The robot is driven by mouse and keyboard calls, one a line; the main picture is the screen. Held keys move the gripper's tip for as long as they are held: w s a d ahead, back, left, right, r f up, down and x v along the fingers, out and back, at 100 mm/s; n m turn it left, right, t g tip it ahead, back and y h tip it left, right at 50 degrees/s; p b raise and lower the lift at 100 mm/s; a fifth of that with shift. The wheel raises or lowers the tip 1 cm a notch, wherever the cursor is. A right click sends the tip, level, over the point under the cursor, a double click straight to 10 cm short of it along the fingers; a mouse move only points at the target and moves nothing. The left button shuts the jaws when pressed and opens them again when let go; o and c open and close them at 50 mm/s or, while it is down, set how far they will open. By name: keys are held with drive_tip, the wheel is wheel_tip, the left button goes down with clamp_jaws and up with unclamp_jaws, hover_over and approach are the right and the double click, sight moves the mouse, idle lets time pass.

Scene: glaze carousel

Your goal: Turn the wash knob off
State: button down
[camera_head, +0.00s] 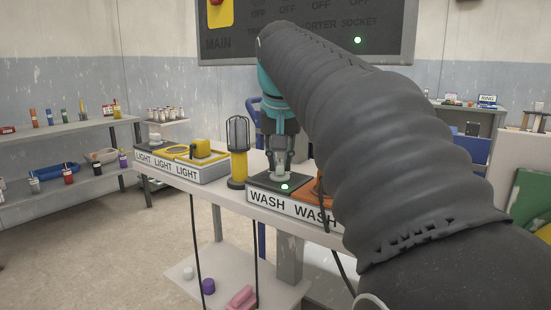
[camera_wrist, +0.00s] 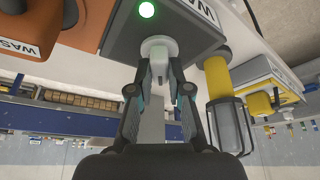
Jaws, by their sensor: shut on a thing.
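The dark wash box (camera_head: 258,189) stands on the bench with a WASH label on its front. Its green light (camera_head: 285,186) is lit, and it also shows lit in the wrist view (camera_wrist: 147,10). The pale wash knob (camera_head: 280,173) sits on top of this box, and it also shows in the wrist view (camera_wrist: 160,46). My gripper (camera_head: 279,160) comes down from above and is shut on the knob. In the wrist view its two fingers (camera_wrist: 159,72) close around the knob's narrow grip, and the fingertips partly hide it.
An orange box (camera_head: 317,187) with a second WASH label stands right of the dark box, partly hidden by my arm. A yellow caged lamp (camera_head: 238,168) stands close on the left. Further left is a LIGHT switch box (camera_head: 180,168). Cables hang from the bench front.

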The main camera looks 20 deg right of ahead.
drive_tip(key=n+y, duration=0.1)
drive_tip(key=n, duration=0.2)
drive_tip(key=n+y, duration=0.1)
drive_tip(key=n, duration=0.2)
drive_tip(key=shift+d, duration=0.2)
drive_tip(key=n+y, duration=0.2)
drive_tip(key=n, duration=0.2)
drive_tip(key=shift+n, duration=0.3)
drive_tip(key=c, duration=1.1)
unclamp_jaws()
drive_tip(key=v, duration=1.2)
drive_tip(key=shift+w, duration=0.25)
